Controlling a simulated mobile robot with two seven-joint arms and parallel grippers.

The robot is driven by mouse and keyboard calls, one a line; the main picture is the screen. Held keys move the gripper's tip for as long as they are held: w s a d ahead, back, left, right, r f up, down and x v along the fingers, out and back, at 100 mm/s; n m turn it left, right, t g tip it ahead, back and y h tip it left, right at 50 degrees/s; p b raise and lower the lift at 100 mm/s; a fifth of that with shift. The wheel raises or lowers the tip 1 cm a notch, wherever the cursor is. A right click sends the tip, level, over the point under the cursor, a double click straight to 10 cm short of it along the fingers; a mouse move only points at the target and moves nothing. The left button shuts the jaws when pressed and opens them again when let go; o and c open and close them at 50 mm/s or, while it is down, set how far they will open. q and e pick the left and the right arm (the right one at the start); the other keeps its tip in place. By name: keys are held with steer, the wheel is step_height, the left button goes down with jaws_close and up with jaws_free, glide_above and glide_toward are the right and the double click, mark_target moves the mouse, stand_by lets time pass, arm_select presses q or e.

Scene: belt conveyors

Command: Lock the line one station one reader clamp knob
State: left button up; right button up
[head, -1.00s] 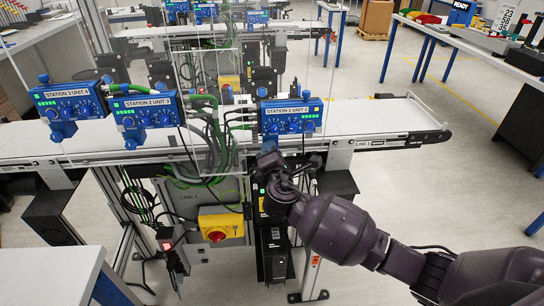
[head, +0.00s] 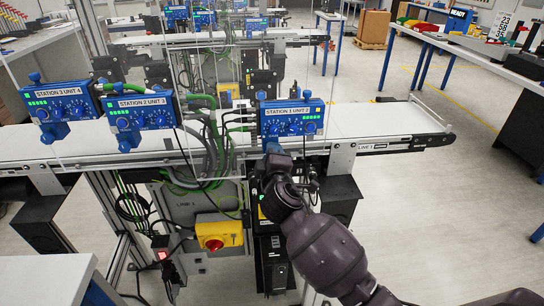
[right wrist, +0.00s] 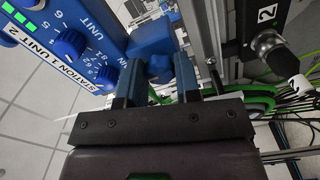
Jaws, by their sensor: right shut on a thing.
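The blue box labelled STATION 1 UNIT 2 (head: 291,118) is mounted at the near edge of the line one conveyor, with lit green bars. It also shows tilted at the left of the right wrist view (right wrist: 75,45). A blue clamp knob (right wrist: 158,66) sits beneath this box. My right gripper (right wrist: 158,75) has a blue finger on each side of the knob and is shut on it. In the head view my right gripper (head: 275,152) is just below the box, and my own wrist hides most of the knob. My left gripper is out of view.
The white line one belt (head: 375,119) runs behind the box. Boxes for station 2 (head: 140,112) and station 3 (head: 62,103) stand to the left. Green and grey cables hang between them. A yellow switch box with red knob (head: 219,232) is below.

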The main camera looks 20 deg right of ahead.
steer(key=shift+r, duration=0.15)
stand_by(0.3)
steer(key=o, duration=0.9)
steer(key=v, duration=1.1)
steer(key=shift+w, duration=0.1)
steer(key=shift+m, duration=0.3)
